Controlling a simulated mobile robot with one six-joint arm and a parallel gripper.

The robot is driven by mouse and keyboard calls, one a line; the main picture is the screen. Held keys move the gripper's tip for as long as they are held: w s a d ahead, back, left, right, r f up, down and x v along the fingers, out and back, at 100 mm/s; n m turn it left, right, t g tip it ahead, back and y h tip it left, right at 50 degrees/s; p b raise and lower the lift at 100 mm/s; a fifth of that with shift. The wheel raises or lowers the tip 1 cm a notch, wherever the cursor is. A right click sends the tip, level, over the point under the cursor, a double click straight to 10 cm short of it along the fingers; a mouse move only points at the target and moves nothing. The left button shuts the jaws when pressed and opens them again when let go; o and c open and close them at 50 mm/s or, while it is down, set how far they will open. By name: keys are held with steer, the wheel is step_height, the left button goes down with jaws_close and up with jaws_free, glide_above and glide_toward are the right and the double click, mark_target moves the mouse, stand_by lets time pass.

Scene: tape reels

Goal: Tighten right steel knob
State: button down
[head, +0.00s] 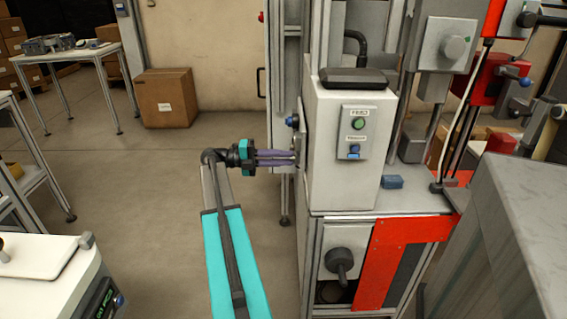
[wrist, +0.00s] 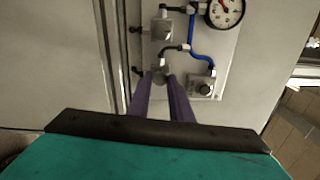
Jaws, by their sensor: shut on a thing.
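My gripper (head: 294,157) reaches right in the head view, its purple fingers against the side of the white machine housing. In the wrist view my gripper (wrist: 160,76) is shut on a small grey steel knob (wrist: 161,70) on the panel, below a black bent hose. The fingertips partly hide this knob. Another round knob (wrist: 205,90) sits on a small grey block to the right, apart from the fingers. The knob between the fingers is hidden in the head view.
A pressure gauge (wrist: 226,11), blue tubing (wrist: 194,40) and a square valve block (wrist: 162,29) crowd the panel around the fingers. In the head view, the white housing (head: 325,120) stands right of my gripper. Open floor (head: 130,185) lies to the left.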

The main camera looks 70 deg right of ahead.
steer(key=shift+d, duration=0.1)
stand_by(0.4)
steer(key=c, duration=1.6)
jaws_free()
steer(key=shift+w, duration=0.15)
steer(key=p+v, duration=0.1)
steer(key=v, duration=0.4)
steer(key=p+v, duration=0.1)
steer(key=v, duration=0.5)
steer(key=shift+r, duration=0.25)
steer(key=w+p, duration=0.1)
steer(key=p, duration=0.4)
steer(key=shift+d, duration=0.1)
